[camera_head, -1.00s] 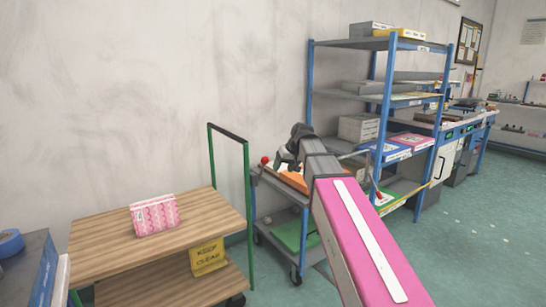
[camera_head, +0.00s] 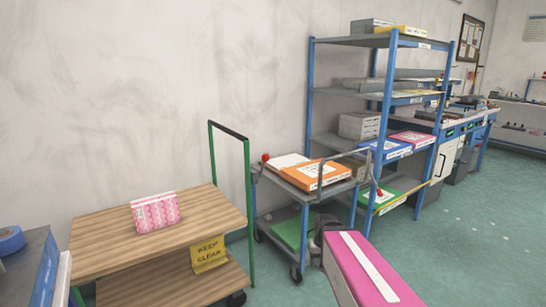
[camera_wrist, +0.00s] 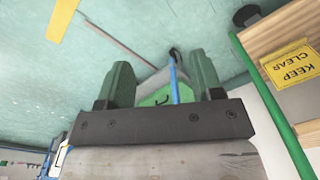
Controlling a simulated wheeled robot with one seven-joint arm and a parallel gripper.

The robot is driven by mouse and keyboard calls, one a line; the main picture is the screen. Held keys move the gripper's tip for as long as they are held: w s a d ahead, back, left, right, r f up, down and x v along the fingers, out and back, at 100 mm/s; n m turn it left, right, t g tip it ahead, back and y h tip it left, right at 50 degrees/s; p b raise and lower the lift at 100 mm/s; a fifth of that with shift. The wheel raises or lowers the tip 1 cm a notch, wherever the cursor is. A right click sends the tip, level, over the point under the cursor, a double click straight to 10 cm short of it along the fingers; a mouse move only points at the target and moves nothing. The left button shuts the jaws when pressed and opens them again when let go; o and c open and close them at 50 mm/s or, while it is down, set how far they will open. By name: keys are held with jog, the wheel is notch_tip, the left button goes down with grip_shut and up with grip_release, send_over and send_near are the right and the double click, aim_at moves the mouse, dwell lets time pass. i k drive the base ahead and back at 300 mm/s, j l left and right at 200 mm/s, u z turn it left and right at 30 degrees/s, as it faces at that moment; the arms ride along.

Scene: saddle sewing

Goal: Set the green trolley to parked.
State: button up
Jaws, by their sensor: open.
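The green trolley (camera_head: 247,190) stands at the left in the head view. It has a green upright frame with a black top bar, a wooden top (camera_head: 195,225) and a wooden lower shelf. A dark caster (camera_head: 236,299) shows under its right end. One green post (camera_wrist: 268,95) and a caster (camera_wrist: 246,16) show at the right of the wrist view. My gripper (camera_wrist: 160,82) is open, with nothing held between its fingers. I cannot tell the trolley's parked state.
A pink patterned box (camera_head: 156,212) sits on the wooden top. A yellow KEEP CLEAR sign (camera_head: 208,254) hangs below it. A blue-legged cart (camera_head: 304,235) with an orange box (camera_head: 318,174) stands to the right, before a blue shelf rack (camera_head: 388,95). Open floor lies at right.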

aim_at(104, 243)
jog(key=u, duration=1.55)
jog(key=k+l, duration=0.15)
jog(key=k, duration=0.35)
jog(key=i+j, duration=0.15)
jog(key=i, duration=0.35)
